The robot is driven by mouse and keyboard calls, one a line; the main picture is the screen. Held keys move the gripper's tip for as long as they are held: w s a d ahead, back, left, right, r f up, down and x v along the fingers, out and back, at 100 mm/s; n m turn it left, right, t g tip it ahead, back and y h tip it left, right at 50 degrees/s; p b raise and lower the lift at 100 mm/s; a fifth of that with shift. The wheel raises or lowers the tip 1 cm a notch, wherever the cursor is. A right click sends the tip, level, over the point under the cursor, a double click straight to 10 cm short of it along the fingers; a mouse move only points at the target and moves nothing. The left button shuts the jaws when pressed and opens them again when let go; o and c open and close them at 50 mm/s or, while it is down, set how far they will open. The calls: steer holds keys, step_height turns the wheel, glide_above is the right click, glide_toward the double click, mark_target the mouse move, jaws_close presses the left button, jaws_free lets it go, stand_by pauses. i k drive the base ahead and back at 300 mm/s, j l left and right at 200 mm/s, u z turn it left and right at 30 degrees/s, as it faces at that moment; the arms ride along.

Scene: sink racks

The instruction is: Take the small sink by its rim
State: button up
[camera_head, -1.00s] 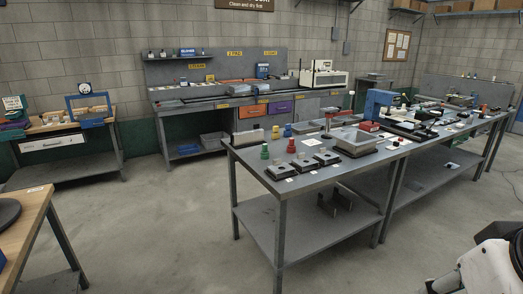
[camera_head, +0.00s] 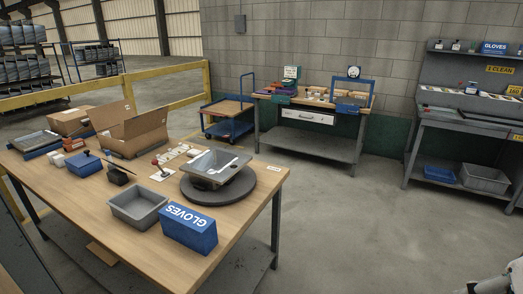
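A grey, sink-like basin (camera_head: 232,176) with a wide rim sits on a dark round turntable (camera_head: 196,194) on the wooden table. Its rim looks tilted, and pale strips show in or across it. A plain grey open tub (camera_head: 124,200) stands at the table's front left of the turntable. I cannot tell for certain which of the two is the small sink. Only a white and dark part of my arm shows at the lower right corner. My gripper's fingers are not in view, and nothing of mine is near either basin.
A blue gloves box (camera_head: 188,236) stands in front of the turntable. Open cardboard boxes (camera_head: 135,132), a blue container (camera_head: 84,163) and small items crowd the table's back and left. The concrete floor (camera_head: 340,225) right of the table is clear. A bench (camera_head: 312,144) stands by the wall.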

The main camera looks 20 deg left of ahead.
mark_target(211, 169)
steer(key=i+l+u, duration=0.15)
steer(key=i+u, duration=0.3)
steer(key=i, duration=0.15)
steer(key=i+l+u, duration=0.3)
steer(key=i+u, duration=0.15)
steer(key=i+l+u, duration=0.4)
steer(key=i+l, duration=0.15)
steer(key=i+l+u, duration=0.45)
steer(key=l, duration=0.2)
steer(key=i+l+u, duration=0.3)
steer(key=l+u, duration=0.15)
steer(key=l, duration=0.3)
